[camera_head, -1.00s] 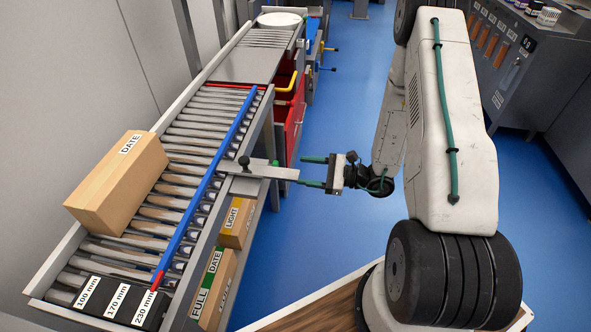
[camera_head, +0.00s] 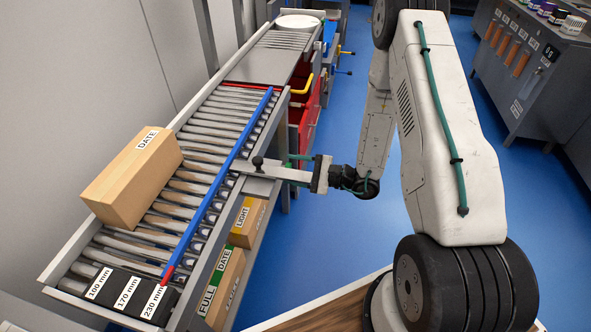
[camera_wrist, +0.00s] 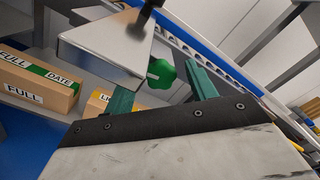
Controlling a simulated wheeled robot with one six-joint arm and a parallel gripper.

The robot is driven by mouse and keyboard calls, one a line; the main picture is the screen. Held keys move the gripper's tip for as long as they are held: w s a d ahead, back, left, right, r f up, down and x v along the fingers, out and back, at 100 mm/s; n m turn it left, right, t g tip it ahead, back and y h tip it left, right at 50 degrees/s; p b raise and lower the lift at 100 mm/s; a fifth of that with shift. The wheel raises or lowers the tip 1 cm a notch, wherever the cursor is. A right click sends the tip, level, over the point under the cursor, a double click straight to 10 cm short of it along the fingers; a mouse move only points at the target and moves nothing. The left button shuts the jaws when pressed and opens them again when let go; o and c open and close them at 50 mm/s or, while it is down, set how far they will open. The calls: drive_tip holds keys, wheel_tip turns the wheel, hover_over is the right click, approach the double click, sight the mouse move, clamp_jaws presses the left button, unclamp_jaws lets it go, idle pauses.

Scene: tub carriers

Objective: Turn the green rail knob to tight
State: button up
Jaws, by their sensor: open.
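The green rail knob (camera_wrist: 160,73) shows in the wrist view under a grey metal bracket, with a black post above it. My gripper (camera_head: 290,169) is open at the right side of the conveyor, by the bracket arm (camera_head: 262,170). In the wrist view its two teal fingers lie left and right of the knob, with gaps between them and it. In the head view I cannot make out the knob clearly. The blue rail (camera_head: 222,185) runs along the rollers, and its red end lies by the 230 mm label (camera_head: 153,299).
A cardboard box marked DATE (camera_head: 135,180) sits on the rollers left of the rail. Boxes marked LIGHT (camera_head: 247,220) and FULL (camera_head: 222,285) stand on a shelf below. Red bins (camera_head: 303,115) stand farther back. Blue floor (camera_head: 330,235) is open to the right.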

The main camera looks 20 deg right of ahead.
drive_tip(key=c, duration=1)
drive_tip(key=shift+m, duration=2.9)
drive_tip(key=o, duration=1)
drive_tip(key=shift+d, duration=0.15)
